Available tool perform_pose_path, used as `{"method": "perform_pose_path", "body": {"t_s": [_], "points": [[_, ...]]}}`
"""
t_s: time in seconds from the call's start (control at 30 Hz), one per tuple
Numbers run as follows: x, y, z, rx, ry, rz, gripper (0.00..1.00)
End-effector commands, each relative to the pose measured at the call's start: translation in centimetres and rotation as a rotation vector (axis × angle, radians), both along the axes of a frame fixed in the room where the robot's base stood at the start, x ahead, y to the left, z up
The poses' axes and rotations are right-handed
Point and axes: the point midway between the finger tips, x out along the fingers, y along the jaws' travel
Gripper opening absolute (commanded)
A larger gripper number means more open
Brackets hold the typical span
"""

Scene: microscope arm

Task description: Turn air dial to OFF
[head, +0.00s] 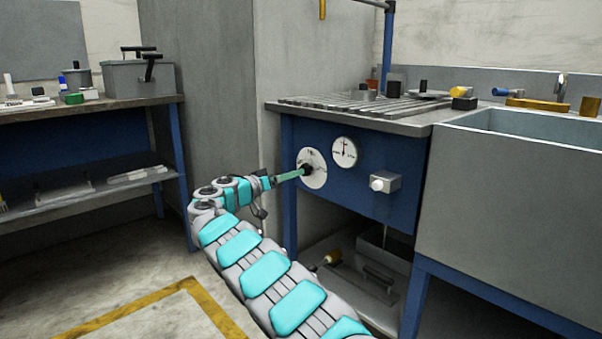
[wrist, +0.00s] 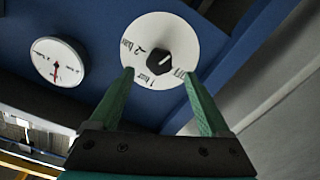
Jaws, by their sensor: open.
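The air dial is a white round plate (head: 318,181) with a black knob (head: 306,169) at its centre, on the blue front panel. In the wrist view the plate (wrist: 150,28) shows the markings 2 bar, 1 bar and OFF around the knob (wrist: 158,61). The knob's exact pointing direction is hard to tell. My gripper (wrist: 158,76) is open, with its green fingers on either side of the knob in the picture and nothing between them. In the head view my gripper (head: 290,175) is close in front of the dial; contact cannot be told.
A pressure gauge (head: 344,152) is beside the dial, with a grey box with a white knob (head: 383,184) further right. A slatted metal worktop (head: 350,107) is above and a sink (head: 510,180) to the right. A grey cabinet wall (head: 222,90) is on the left.

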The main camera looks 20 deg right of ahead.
Motion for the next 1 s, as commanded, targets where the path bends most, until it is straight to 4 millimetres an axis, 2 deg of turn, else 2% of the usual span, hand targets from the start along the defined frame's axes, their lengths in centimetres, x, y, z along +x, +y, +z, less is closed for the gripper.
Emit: {"method": "perform_pose_path", "body": {"t_s": [0.1, 0.3, 0.7, 1.0], "points": [[0.6, -2.0, -0.1, 0.003, 0.002, -0.004, 0.81], [1.4, -4.3, -0.2, 0.003, 0.004, -0.005, 0.81], [1.7, -4.9, -0.1, 0.001, 0.003, -0.002, 0.81], [1.7, -4.9, -0.1, 0.001, 0.003, -0.002, 0.47]]}}
